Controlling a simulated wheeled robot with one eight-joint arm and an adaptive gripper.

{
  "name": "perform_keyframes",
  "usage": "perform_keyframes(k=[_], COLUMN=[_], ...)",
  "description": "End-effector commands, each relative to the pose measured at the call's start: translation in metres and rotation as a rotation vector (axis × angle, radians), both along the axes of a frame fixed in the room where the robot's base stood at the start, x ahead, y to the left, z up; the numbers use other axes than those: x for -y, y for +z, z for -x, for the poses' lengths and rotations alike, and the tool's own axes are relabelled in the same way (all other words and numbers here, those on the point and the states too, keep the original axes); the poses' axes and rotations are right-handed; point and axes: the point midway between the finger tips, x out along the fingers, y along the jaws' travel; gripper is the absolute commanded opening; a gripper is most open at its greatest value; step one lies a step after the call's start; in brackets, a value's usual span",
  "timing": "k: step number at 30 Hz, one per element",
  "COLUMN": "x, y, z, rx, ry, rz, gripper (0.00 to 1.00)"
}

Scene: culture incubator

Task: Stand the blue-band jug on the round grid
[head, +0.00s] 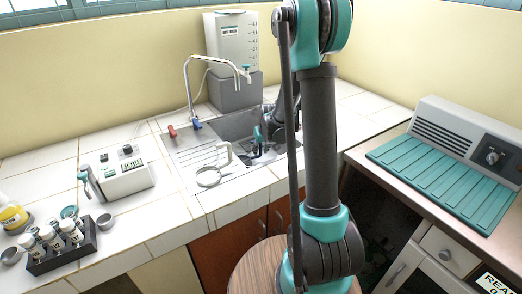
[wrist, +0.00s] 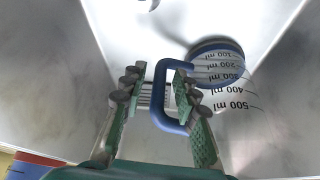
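The blue-band jug (wrist: 218,68) is in the sink in the wrist view, with black ml marks, a blue rim band and a blue handle (wrist: 157,90). My gripper (wrist: 160,90) is open, with one finger on each side of the handle's bar. A gap shows between the left finger and the bar; contact on the right is unclear. In the head view my gripper (head: 257,140) is low in the sink and the jug is not clearly visible.
The sink walls (wrist: 55,100) rise close around my gripper. The tap (head: 187,85) stands behind the sink, with a water tank (head: 232,45) beyond. A vial rack (head: 62,252) and a white device (head: 125,172) stand left. The counter's front-middle is clear.

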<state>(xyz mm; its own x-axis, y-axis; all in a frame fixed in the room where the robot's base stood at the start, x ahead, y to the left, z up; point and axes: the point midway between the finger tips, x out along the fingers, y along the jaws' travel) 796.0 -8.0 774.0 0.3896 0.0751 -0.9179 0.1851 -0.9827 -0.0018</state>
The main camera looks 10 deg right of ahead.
Motion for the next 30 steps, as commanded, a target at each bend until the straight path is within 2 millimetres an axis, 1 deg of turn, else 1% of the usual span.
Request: perform_keyframes(k=[8, 13, 17, 30], x=[0.0, 0.001, 0.002, 0.007], y=[0.001, 0.009, 0.024, 0.086], z=[0.0, 0.003, 0.01, 0.036], rx=[0.0, 0.0, 0.0, 0.0], ry=[0.0, 0.0, -0.001, 0.0], rz=[0.0, 0.0, 0.0, 0.0], gripper=[0.32, 0.32, 0.32, 0.32])
